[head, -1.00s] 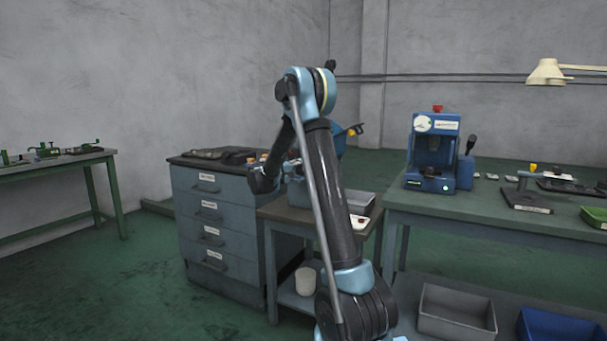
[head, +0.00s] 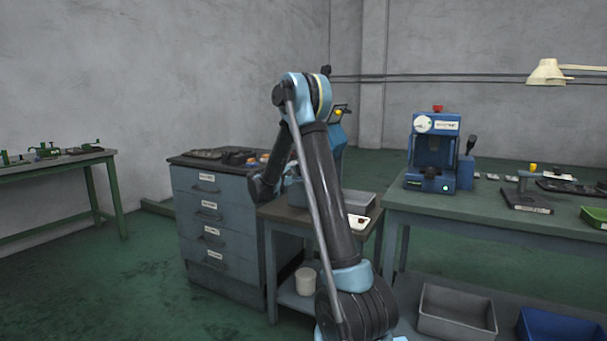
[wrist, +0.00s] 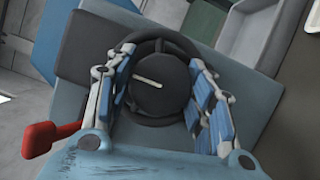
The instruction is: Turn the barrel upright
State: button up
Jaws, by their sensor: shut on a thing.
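In the wrist view my gripper (wrist: 160,62) is shut around a dark round piece (wrist: 158,95) with a short pale line across its face. A blue-padded finger lies on each side of it. I see this piece nearly end-on and cannot tell whether it is the barrel itself or a knob on it. A wider black ring (wrist: 148,122) shows around it, over a blue-grey body (wrist: 70,105). In the head view a blue piece with a yellow part (head: 337,128) stands behind my arm, nearly upright. My arm hides my gripper there.
A red handle (wrist: 48,138) sticks out at left in the wrist view. A drawer cabinet (head: 215,225) stands left of my arm. A green-topped bench (head: 500,215) with a blue press (head: 433,150) is at right. Open floor (head: 90,285) lies at left.

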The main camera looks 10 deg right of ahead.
jog(key=shift+f, duration=0.1)
jog(key=o, duration=1.1)
jog(key=shift+c, duration=0.2)
jog(key=shift+a, duration=0.1)
jog(key=v, duration=1.1)
jog(key=shift+s+a, duration=0.15)
jog(key=shift+a, duration=0.25)
